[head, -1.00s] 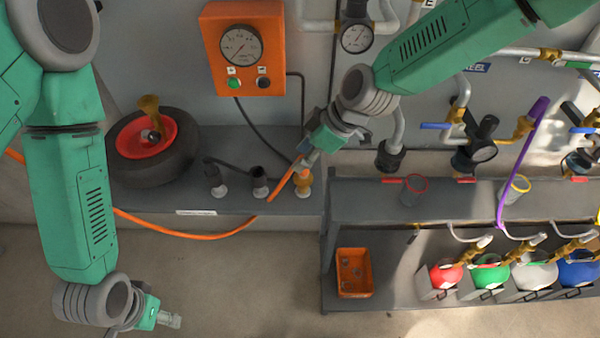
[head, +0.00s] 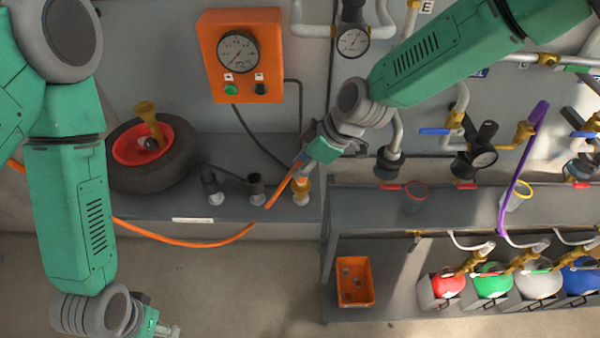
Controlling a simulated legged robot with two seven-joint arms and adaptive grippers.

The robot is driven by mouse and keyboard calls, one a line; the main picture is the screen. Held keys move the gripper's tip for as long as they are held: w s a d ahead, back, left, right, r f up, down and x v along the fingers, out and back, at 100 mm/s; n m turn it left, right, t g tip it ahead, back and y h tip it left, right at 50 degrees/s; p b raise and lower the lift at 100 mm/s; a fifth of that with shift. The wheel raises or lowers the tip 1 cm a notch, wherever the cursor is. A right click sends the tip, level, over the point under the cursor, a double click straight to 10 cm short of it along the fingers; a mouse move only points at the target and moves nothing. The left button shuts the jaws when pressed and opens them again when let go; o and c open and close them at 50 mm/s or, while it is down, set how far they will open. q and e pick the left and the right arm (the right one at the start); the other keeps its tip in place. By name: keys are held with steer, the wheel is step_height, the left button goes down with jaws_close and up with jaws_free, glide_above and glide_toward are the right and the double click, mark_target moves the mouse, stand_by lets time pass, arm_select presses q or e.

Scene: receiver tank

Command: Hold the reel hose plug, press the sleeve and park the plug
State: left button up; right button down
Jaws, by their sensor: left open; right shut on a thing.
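My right gripper (head: 304,168) is at the right end of the grey shelf, shut on the end of the orange hose (head: 279,187). The plug itself is mostly hidden by the fingers. A brass fitting (head: 301,190) stands on the shelf just below the gripper; I cannot tell whether the plug touches it or which part is the sleeve. The orange hose runs down from the gripper, over the shelf's front edge, and sags to the left. My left gripper (head: 168,330) is open and empty at the bottom, over the floor, away from the hose.
Two dark upright fittings (head: 212,187) (head: 256,187) stand on the shelf left of the gripper. A wheel with a red hub (head: 185,165) lies further left. An orange gauge box (head: 242,83) hangs above. An orange bin (head: 355,283) sits on the right-hand rack's lower shelf.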

arm_select(q)
steer(key=shift+a, duration=0.1)
steer(key=shift+c, duration=0.8)
steer(key=shift+w, duration=0.1)
steer(key=c, duration=0.8)
steer(key=w+d+h, duration=0.1)
steer(key=w+d, duration=0.1)
steer(key=w, duration=0.1)
steer(key=w+d+r+m+t+h, duration=0.1)
steer(key=w+d, duration=0.1)
steer(key=w+d+m+h, duration=0.1)
steer(key=w+d, duration=0.1)
steer(key=w, duration=0.1)
steer(key=shift+w+d+r+t, duration=0.2)
steer(key=shift+w+d+t, duration=0.05)
steer(key=shift+w+t, duration=0.1)
jaws_close()
arm_select(e)
steer(key=shift+w+d, duration=0.1)
steer(key=shift+d, duration=0.1)
arm_select(q)
steer(key=m+h, duration=0.5)
steer(key=m, duration=0.7)
glide_toward(294, 185)
arm_select(e)
steer(key=shift+d, duration=0.15)
arm_select(q)
steer(key=x, duration=0.6)
steer(key=shift+w+d+f, duration=0.1)
steer(key=shift+d+f, duration=0.2)
